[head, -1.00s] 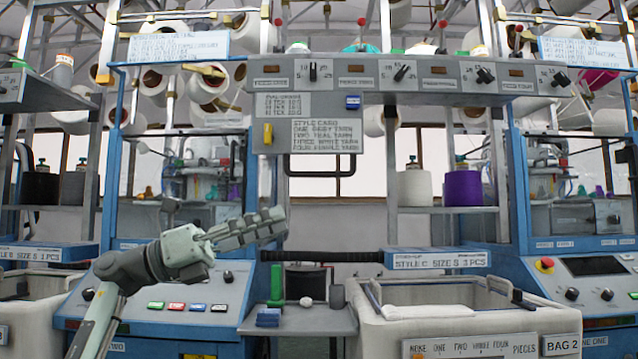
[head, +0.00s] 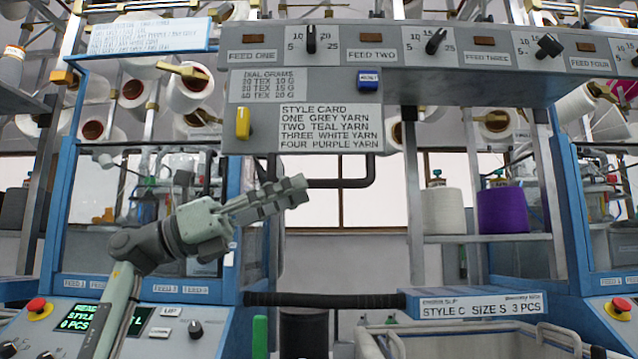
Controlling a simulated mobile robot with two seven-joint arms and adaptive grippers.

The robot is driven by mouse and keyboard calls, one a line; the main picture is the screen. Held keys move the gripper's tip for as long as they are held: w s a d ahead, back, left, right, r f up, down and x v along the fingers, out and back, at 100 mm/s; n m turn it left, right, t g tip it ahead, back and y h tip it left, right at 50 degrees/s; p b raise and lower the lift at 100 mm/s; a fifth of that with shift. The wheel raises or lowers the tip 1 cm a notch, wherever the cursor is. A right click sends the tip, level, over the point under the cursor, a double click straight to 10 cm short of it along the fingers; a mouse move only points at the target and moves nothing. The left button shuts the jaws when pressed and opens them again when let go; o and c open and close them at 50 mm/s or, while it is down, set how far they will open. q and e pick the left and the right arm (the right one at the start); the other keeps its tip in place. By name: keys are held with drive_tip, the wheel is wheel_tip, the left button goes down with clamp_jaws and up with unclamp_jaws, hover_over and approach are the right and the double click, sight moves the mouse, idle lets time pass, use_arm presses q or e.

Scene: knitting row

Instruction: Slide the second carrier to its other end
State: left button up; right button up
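My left gripper (head: 299,191) is in the middle of the head view, raised in front of the left machine (head: 60,190) and pointing right. Its two fingers overlap from this side, so I cannot tell if they are open or shut. No object shows between them. I cannot make out which part is the second carrier. A row of small feed labels (head: 165,288) runs along the left machine's lower edge, with small coloured parts, one orange (head: 104,216), behind its clear front. My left forearm hides some of this front. My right gripper is out of view.
A grey panel (head: 318,55) with feed dials, a yellow part (head: 243,123), a blue part (head: 368,79) and a style card (head: 328,127) hangs above. A black bar (head: 330,299) crosses below. White (head: 443,211) and purple (head: 503,210) cones stand on the right shelf.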

sight(319, 184)
use_arm(q)
drive_tip(key=x, duration=0.5)
drive_tip(key=shift+w+p, duration=0.1)
drive_tip(key=shift+p, duration=0.2)
drive_tip(key=shift+f, duration=0.1)
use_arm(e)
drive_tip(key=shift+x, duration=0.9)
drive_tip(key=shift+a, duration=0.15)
use_arm(q)
clamp_jaws()
